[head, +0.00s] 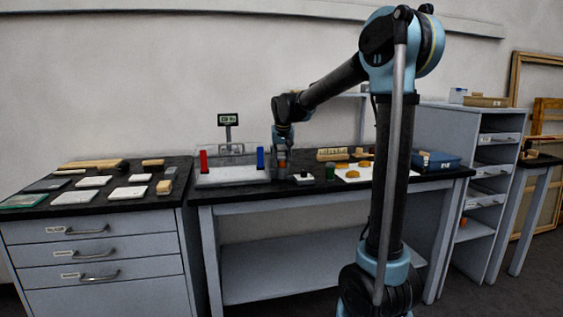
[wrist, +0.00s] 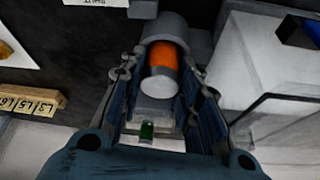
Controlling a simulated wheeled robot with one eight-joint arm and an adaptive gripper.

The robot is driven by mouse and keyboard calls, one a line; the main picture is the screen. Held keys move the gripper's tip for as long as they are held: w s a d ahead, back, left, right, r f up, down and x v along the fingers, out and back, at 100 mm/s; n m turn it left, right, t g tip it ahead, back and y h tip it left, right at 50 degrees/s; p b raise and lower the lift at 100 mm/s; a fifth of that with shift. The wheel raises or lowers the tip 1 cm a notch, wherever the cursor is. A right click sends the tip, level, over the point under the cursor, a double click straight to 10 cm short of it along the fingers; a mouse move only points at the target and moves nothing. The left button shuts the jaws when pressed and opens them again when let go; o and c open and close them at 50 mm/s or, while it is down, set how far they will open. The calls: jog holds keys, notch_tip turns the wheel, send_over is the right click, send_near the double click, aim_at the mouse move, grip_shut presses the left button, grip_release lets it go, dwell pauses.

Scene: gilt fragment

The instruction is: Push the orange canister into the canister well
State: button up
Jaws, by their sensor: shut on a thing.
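The orange canister (wrist: 165,60) sits between the two fingers of my gripper (wrist: 162,78) in the wrist view, with a pale grey end facing the camera. My gripper is shut on it. A grey cylindrical piece (wrist: 166,25), which looks like the canister well, lies at the canister's far end. I cannot tell how far the canister is inside it. In the head view my gripper (head: 281,150) points down at the middle bench, and a small orange patch of the canister (head: 282,164) shows below it.
A pale tray (head: 230,176) with a red block (head: 203,161) and a blue block (head: 260,158) stands left of my gripper. A white box (head: 303,178) and a dark green cylinder (head: 330,172) stand close on the right. A blue bin (head: 437,161) is farther right.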

jog(key=shift+s+d+f, duration=0.1)
jog(key=shift+s+f, duration=0.05)
jog(key=shift+f, duration=0.15)
jog(key=o, duration=0.7)
jog(key=shift+s, duration=0.15)
jog(key=shift+o, duration=0.5)
jog(key=shift+w+f, duration=0.2)
jog(key=shift+f, duration=0.1)
jog(key=shift+r, duration=0.15)
jog(key=shift+r, duration=0.25)
jog(key=v, duration=1.2)
jog(key=shift+r, duration=0.2)
